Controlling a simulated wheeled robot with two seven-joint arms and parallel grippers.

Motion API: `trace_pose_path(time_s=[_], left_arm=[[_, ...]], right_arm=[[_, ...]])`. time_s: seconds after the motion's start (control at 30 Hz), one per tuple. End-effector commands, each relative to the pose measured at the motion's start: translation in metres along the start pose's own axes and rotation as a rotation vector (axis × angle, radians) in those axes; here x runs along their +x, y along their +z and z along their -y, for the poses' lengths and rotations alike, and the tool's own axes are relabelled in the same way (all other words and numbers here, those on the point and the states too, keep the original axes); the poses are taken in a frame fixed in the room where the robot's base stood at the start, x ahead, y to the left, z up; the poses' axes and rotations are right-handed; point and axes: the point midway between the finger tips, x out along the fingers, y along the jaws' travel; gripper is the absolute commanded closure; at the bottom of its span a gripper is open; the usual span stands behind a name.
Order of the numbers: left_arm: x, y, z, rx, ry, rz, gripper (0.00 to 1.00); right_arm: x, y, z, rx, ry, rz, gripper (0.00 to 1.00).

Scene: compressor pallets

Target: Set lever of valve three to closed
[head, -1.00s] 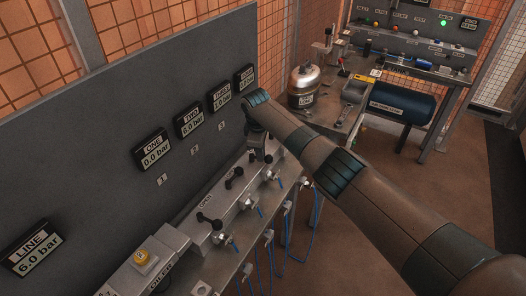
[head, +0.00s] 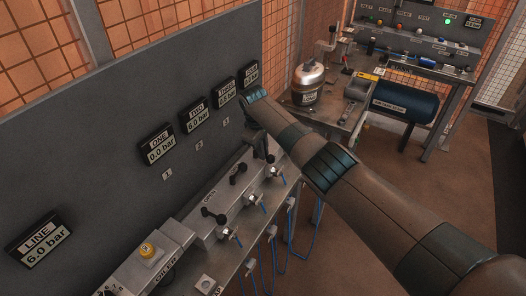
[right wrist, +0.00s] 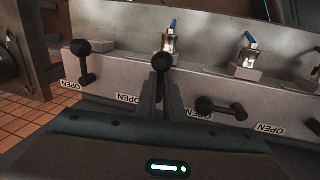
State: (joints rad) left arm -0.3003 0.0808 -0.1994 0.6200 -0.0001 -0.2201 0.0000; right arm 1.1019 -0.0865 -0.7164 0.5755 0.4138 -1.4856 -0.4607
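The valve block (head: 188,232) runs along the bench below the grey panel, with black knobbed levers and OPEN labels. My right gripper (right wrist: 161,92) is at the lever of valve three (right wrist: 161,62). Its narrow fingers lie close on both sides of the stem, and the knob stands above them, pointing away from the block's label edge. In the head view my right arm covers most of this lever. The lever of valve two (right wrist: 222,108) lies sideways, towards an OPEN label. Another lever (right wrist: 90,62) at left stands up. My left gripper is out of view.
Pressure displays line the panel: LINE (head: 40,243) and TWO (head: 195,116) read 6.0 bar, ONE (head: 157,146) reads 0.0 bar. THREE (head: 224,95) is too small to read surely. A metal vessel (head: 307,84) stands beyond.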

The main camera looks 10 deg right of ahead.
Motion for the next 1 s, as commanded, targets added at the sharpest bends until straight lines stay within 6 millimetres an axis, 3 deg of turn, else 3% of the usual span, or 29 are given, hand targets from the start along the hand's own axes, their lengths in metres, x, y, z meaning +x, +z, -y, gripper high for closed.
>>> trace_pose_path(time_s=[0.03,0.1,0.63,0.87,1.0], left_arm=[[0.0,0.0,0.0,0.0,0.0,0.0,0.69],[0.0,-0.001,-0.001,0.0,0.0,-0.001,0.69],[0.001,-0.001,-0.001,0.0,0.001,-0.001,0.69],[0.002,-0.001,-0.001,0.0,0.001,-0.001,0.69],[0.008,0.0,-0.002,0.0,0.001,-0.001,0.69]], right_arm=[[-0.001,-0.001,-0.001,0.001,0.001,-0.002,0.87],[-0.001,-0.001,-0.001,0.001,0.001,-0.002,0.73],[-0.008,-0.001,0.0,-0.001,0.0,-0.002,0.73],[-0.031,0.0,-0.001,0.0,0.001,-0.003,0.73],[-0.057,-0.001,0.0,-0.002,0.003,-0.006,0.73]])
